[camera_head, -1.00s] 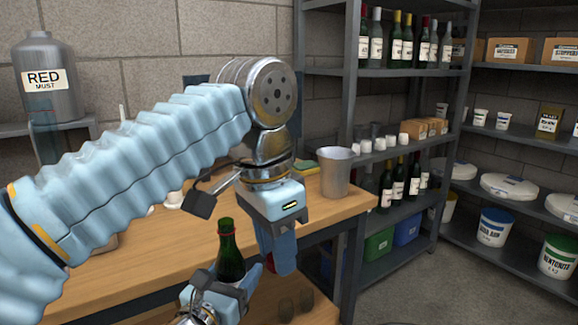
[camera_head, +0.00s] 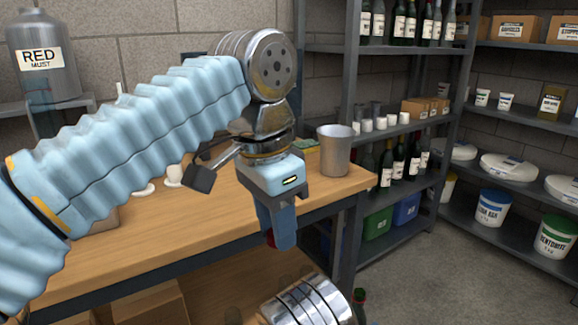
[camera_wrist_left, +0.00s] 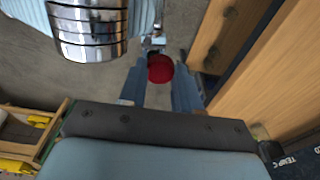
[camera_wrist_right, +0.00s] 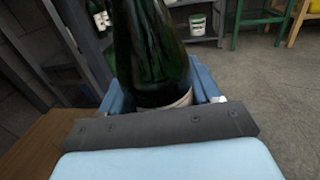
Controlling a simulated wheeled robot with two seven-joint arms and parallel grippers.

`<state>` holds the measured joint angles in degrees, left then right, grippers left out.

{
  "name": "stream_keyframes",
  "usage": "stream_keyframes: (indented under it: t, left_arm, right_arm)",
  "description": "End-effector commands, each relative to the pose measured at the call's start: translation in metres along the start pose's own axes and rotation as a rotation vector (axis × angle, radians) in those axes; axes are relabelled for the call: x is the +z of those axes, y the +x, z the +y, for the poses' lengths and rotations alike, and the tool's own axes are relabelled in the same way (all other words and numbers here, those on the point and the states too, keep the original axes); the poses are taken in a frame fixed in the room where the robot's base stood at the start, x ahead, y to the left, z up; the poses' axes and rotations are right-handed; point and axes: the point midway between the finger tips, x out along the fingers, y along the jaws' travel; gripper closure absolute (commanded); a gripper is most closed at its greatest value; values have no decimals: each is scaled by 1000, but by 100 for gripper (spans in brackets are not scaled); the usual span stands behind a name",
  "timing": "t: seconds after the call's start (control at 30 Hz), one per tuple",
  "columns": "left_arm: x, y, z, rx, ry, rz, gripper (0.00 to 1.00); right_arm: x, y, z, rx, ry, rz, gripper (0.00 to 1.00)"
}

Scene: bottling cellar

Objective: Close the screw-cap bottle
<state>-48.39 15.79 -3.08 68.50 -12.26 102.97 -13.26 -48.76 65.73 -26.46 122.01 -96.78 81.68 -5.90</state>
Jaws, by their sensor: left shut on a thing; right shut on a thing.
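My left gripper (camera_head: 280,240) hangs fingers-down in front of the workbench edge. The bottle's mouth is cut off in that view. The cap and bottle are apart.
The wooden workbench (camera_head: 170,235) carries a grey metal beaker (camera_head: 335,150) near its right end. Shelves with bottles (camera_head: 390,165), tubs (camera_head: 492,209) and boxes stand behind and to the right. The floor (camera_head: 420,280) right of the bench looks clear.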

Motion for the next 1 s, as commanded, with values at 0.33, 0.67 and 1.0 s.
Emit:
stream_keyframes:
  t: [0.33, 0.67, 1.0]
  left_arm:
    - [-1, 2, -1, 0, -4, -1, 95]
    - [-14, 47, -28, -11, -96, -4, 95]
    - [-16, 148, -88, -36, -309, -8, 95]
  right_arm:
    - [-23, 18, -36, -56, 1, -1, 100]
    - [-22, 18, -34, -54, 2, 0, 100]
    - [-22, 18, -34, -54, 2, 0, 100]
